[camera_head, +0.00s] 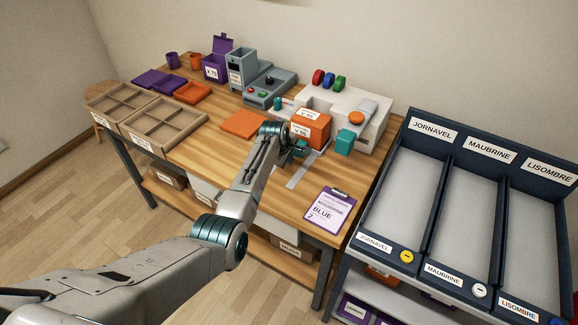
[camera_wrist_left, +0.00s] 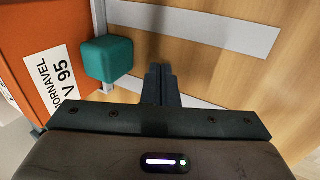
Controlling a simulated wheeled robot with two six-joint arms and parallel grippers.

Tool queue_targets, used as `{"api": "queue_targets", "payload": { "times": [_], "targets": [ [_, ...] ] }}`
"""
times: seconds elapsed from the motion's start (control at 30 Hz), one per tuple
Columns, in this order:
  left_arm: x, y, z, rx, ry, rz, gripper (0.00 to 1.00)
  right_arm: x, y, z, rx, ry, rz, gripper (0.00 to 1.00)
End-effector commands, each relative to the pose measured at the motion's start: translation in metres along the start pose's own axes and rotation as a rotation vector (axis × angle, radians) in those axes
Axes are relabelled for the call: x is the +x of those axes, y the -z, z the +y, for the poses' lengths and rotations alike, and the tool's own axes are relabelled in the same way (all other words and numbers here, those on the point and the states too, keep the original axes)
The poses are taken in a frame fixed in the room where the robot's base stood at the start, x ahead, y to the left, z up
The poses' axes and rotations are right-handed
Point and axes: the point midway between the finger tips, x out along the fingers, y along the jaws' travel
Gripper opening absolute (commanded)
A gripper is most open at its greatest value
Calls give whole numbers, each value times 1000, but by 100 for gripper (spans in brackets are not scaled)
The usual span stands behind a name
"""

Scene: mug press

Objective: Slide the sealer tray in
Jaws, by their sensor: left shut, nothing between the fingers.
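The white sealer (camera_head: 345,112) stands at the table's back right. An orange box (camera_head: 308,128) labelled V 95 stands at its front; it also shows in the left wrist view (camera_wrist_left: 38,45). A teal block-shaped handle (camera_wrist_left: 108,58) sits beside the box's labelled face. The tray under the box is mostly hidden. Two pale grey strips run along the table out from the sealer; one strip (camera_wrist_left: 200,22) shows clearly in the left wrist view. My left gripper (camera_wrist_left: 161,72) is shut and empty, just beside the teal handle, with a small gap visible. My right gripper is out of view.
A purple-edged order card (camera_head: 325,208) lies near the table's front right. A flat orange piece (camera_head: 240,124) lies left of my gripper. A grey press (camera_head: 268,88) stands behind. A dark rack with three lanes (camera_head: 470,195) stands to the right.

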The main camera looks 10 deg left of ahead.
Motion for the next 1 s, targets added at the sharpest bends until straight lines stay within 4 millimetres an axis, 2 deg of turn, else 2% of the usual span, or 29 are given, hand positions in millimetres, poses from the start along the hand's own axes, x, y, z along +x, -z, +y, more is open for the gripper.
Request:
{"api": "queue_targets", "payload": {
  "times": [0.1, 0.73, 0.83, 1.0],
  "targets": [
    [-16, 0, 8, 0, -1, 0, 0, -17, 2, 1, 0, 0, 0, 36],
    [-73, 0, 36, 0, -1, 0, 0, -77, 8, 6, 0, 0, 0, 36],
    [-78, 0, 38, 0, 0, 0, 0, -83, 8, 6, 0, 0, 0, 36],
    [-77, 0, 38, 0, 0, 0, 0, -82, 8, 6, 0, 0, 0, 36]
  ]
}}
